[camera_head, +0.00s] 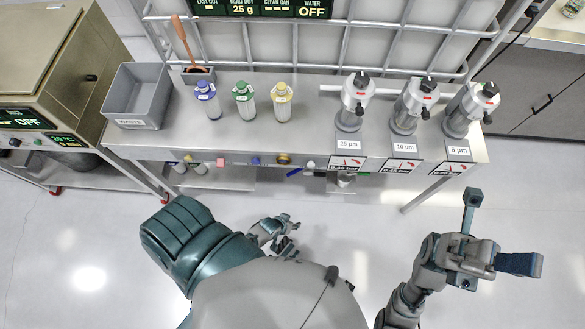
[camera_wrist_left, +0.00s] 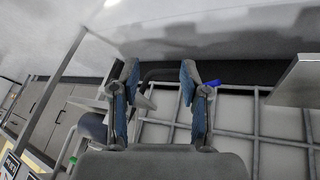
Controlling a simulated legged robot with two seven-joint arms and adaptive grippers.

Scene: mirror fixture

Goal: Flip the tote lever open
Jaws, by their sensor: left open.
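The tote is a pale block in a metal cage (camera_head: 300,48) behind the bench in the head view. Its cage grid also shows in the left wrist view (camera_wrist_left: 285,125). A small blue piece (camera_wrist_left: 213,83) shows beside the right finger in the wrist view; it may be the lever, but I cannot tell. A small blue piece (camera_head: 293,172) also shows below the bench's front edge. My left gripper (camera_head: 287,233) is open and empty in front of the bench, apart from it. My right gripper (camera_head: 500,225) is at the right with its fingers spread, empty.
The steel bench (camera_head: 315,150) carries a grey bin (camera_head: 140,92), several capped bottles (camera_head: 243,105) and several filter housings (camera_head: 408,108). A steel machine (camera_head: 45,60) stands at the left. The floor (camera_head: 75,245) in front is clear.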

